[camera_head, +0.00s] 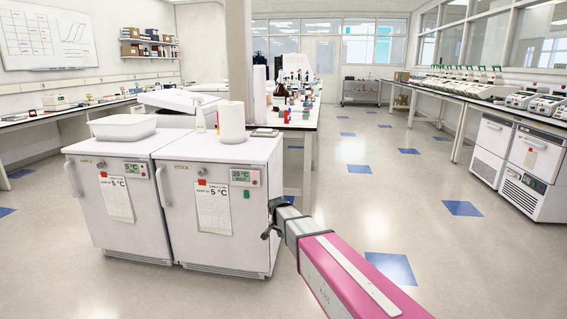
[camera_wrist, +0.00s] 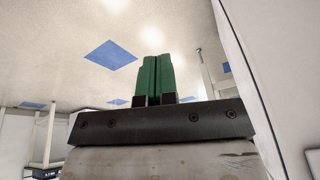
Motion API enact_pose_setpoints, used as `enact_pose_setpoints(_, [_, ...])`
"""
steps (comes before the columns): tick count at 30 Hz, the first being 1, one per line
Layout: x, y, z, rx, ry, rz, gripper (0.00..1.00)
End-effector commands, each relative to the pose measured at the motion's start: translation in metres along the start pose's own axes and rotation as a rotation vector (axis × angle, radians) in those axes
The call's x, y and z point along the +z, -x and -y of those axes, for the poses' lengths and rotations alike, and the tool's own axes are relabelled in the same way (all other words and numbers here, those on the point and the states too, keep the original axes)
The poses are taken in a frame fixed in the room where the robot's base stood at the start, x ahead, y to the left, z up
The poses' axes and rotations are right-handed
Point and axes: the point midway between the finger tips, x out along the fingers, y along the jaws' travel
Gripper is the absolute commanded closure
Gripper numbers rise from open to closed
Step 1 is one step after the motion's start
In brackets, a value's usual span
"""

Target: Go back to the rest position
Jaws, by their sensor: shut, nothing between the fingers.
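My gripper shows in the wrist view, its two green fingers (camera_wrist: 152,78) pressed together with nothing between them. In the head view my pink and grey arm reaches in from the bottom right. Its dark end (camera_head: 277,215) overlaps the right edge of the right-hand white refrigerator (camera_head: 222,240); the green fingertips cannot be made out there. I cannot tell whether the arm touches the refrigerator. In the wrist view a white panel (camera_wrist: 262,60) stands close to the right of the fingers.
A second white refrigerator (camera_head: 110,235) stands to the left, with a white tub (camera_head: 123,127) on top. A white roll (camera_head: 231,122) stands on the right-hand one. A bench with cyclers (camera_head: 455,85) lines the right. Open floor (camera_head: 460,260) lies right of my arm.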

Motion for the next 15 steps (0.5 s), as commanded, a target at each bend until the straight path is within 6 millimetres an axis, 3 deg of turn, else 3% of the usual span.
enact_pose_setpoints(1, [0.013,0.005,-0.042,0.013,0.037,0.025,1.0])
enact_pose_setpoints(9, [0.071,0.021,-0.205,0.033,0.301,0.184,1.0])
enact_pose_setpoints(12, [0.094,0.03,-0.248,0.02,0.386,0.235,1.0])
enact_pose_setpoints(15, [0.111,0.037,-0.278,0.004,0.452,0.273,1.0])
